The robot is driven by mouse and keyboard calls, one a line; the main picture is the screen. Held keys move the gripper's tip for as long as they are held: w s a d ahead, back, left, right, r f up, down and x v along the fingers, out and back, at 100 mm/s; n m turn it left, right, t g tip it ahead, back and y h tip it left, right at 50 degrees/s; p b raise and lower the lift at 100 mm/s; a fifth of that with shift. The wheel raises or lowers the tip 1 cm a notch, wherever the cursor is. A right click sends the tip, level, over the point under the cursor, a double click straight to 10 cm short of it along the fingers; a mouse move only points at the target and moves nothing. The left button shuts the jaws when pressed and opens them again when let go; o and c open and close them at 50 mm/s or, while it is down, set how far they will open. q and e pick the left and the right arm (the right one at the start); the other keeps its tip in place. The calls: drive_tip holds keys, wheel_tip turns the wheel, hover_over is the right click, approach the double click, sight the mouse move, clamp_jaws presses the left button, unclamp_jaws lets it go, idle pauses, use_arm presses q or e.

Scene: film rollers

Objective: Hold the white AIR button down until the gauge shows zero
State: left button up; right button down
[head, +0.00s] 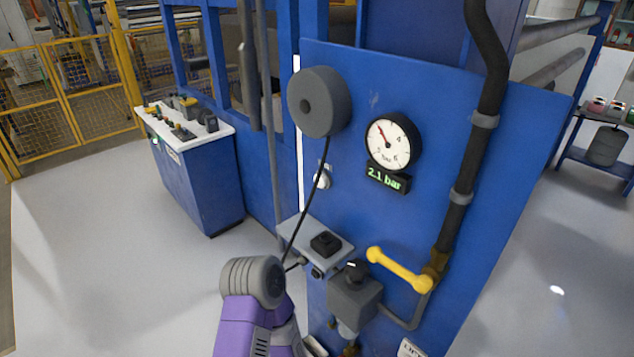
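The round gauge (391,143) on the blue panel has its red needle at the upper left, near 2. The green readout (384,179) below it shows 2.1 bar. I cannot make out a white button marked AIR. A small black box (326,243) sits on a grey shelf (301,231) below the gauge. A small pale fitting (322,176) is on the panel behind the cable. A purple arm link of mine with a grey joint rises at the bottom. Neither gripper can be seen.
A grey reel (319,102) hangs a black cable (307,212) down toward my arm. A yellow lever (399,270), a grey valve box (354,296) and a dark pipe (466,165) stick out at right. A control desk (197,178) stands at left. Open floor lies between.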

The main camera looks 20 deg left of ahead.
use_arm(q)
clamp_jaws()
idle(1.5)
